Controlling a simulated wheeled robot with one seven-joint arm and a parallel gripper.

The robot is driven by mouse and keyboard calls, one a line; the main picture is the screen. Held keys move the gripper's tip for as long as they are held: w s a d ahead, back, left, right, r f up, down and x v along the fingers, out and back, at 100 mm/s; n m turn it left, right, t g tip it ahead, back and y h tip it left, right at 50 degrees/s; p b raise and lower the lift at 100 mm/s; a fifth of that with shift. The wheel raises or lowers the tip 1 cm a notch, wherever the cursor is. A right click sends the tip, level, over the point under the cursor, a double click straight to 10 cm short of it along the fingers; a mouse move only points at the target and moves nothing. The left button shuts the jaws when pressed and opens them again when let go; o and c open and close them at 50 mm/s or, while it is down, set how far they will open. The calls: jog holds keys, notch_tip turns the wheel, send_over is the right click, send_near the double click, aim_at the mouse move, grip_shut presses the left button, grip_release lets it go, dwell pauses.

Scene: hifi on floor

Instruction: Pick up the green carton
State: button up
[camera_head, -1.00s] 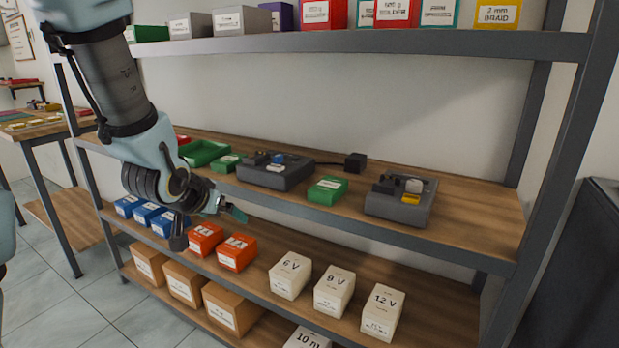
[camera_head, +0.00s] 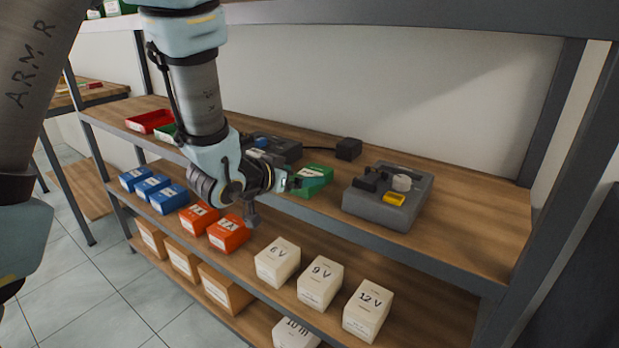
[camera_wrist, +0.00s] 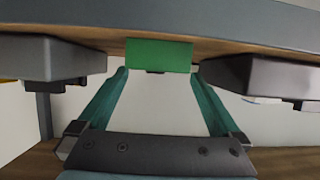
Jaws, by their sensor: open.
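The green carton (camera_head: 316,177) sits on the middle shelf between two dark grey devices. My gripper (camera_head: 293,181) is at its left front side, close to it, and overlaps part of it in the head view. In the wrist view, which looks upside down, the green carton (camera_wrist: 158,54) lies straight ahead between the tips of the two teal fingers. My gripper (camera_wrist: 159,74) is open with nothing between its fingers nearer the palm. I cannot tell whether the fingertips reach past the carton's front face.
A grey device (camera_head: 388,198) with a yellow part stands right of the carton. Another grey device (camera_head: 275,147) stands left, partly behind my arm. A small black box (camera_head: 348,149) is behind. Orange boxes (camera_head: 229,233) and white boxes (camera_head: 277,262) stand on the shelf below.

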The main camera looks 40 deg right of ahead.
aim_at(312, 173)
jog(key=shift+s+p+x, duration=0.2)
jog(key=shift+p+x, duration=0.85)
jog(key=shift+x, duration=1.55)
jog(key=shift+d+r, duration=0.1)
jog(key=c, duration=1.3)
